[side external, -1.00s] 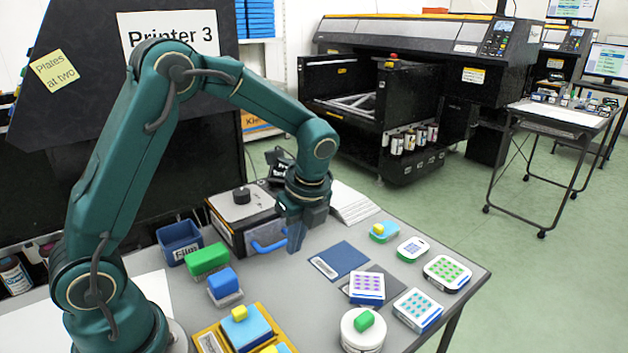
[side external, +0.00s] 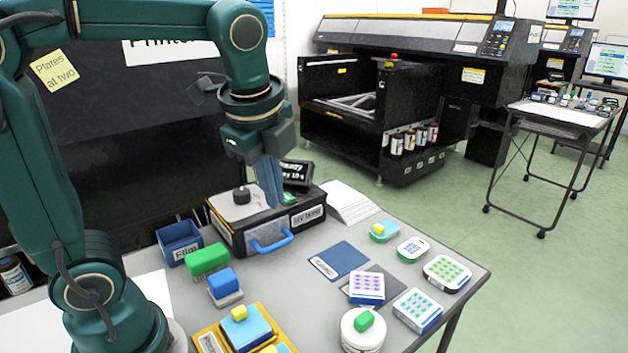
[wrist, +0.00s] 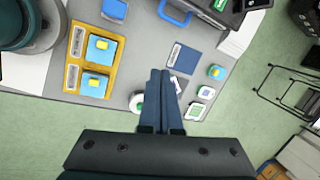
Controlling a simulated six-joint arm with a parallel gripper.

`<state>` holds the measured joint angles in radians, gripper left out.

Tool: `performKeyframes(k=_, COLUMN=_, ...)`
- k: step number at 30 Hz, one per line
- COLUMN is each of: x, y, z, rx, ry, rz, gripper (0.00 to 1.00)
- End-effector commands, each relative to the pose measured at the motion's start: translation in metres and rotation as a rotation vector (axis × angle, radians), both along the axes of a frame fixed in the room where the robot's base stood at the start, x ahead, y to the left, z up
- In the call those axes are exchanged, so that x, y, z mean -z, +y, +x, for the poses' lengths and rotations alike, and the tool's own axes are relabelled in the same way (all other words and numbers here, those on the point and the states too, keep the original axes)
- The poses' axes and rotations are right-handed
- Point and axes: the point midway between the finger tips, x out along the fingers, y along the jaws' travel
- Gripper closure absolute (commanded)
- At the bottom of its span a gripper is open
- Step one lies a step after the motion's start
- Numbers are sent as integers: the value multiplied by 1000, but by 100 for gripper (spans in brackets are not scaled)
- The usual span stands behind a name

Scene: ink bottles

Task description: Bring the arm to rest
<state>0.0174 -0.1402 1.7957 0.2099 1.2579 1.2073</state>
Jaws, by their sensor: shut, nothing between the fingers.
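My gripper (side external: 268,182) is in the air above the dark box with a blue handle (side external: 268,232) in the side view. Its two blue fingers are together and hold nothing. In the wrist view the shut fingers (wrist: 160,76) point over the table, with the dark blue mat (wrist: 186,58) just beyond them to the right. The table (side external: 300,290) lies below, and the gripper is clear of the things on it.
Green (side external: 208,259) and blue blocks (side external: 223,281) and a blue Film bin (side external: 179,241) stand left of the box. A yellow tray (side external: 207,342) is at the front. Several patterned pads, one a purple-dotted pad (side external: 367,286), lie on the right. A large printer (side external: 420,60) stands behind.

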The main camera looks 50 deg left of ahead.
Motion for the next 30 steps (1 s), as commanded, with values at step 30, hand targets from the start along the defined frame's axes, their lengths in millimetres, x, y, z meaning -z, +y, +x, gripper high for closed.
performKeyframes(k=30, x=41, y=-40, z=-76, rx=-1141, ry=-343, rz=-619, gripper=100)
